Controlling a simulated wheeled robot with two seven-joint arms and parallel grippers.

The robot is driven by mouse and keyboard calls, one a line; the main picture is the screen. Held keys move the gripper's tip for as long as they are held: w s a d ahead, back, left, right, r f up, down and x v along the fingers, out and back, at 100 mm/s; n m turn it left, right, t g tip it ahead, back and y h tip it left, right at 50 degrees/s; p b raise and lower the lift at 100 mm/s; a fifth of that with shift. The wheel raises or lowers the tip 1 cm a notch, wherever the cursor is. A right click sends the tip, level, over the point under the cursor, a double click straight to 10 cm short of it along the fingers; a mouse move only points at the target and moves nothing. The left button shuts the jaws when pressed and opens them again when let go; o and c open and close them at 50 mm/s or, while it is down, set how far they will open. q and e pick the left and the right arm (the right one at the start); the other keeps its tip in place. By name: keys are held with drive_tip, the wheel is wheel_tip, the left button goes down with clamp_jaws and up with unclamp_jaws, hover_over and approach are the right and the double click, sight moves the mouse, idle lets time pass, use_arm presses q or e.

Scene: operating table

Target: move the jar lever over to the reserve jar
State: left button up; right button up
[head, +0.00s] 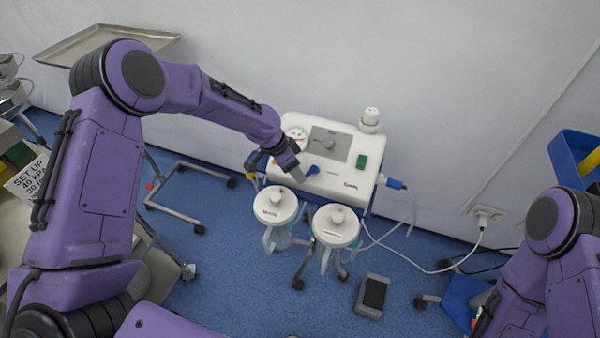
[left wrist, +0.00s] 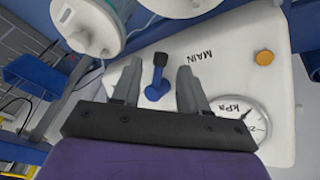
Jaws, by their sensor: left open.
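The blue jar lever (head: 312,170) is on the top panel of the white suction unit (head: 350,181). In the left wrist view the lever (left wrist: 157,78) has a dark tip pointing toward the jar side, with the word MAIN to its right. A reserve label is not visible. My left gripper (head: 292,176) is over the panel beside the lever in the head view. In the left wrist view its fingers (left wrist: 160,88) are apart, one on each side of the lever, with gaps visible. Two white-lidded jars, left (head: 275,205) and right (head: 336,225), hang in front; which is the reserve is unreadable.
A kPa gauge (left wrist: 240,115) and an orange button (left wrist: 264,57) lie near the gripper. A green switch (head: 362,162) and white knob (head: 370,118) are on the unit. A foot pedal (head: 372,295) and cables lie on the blue floor. A metal tray (head: 100,38) is at upper left.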

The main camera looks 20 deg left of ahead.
use_arm(q)
drive_tip(key=shift+x, duration=1.2)
drive_tip(key=shift+d, duration=0.1)
clamp_jaws()
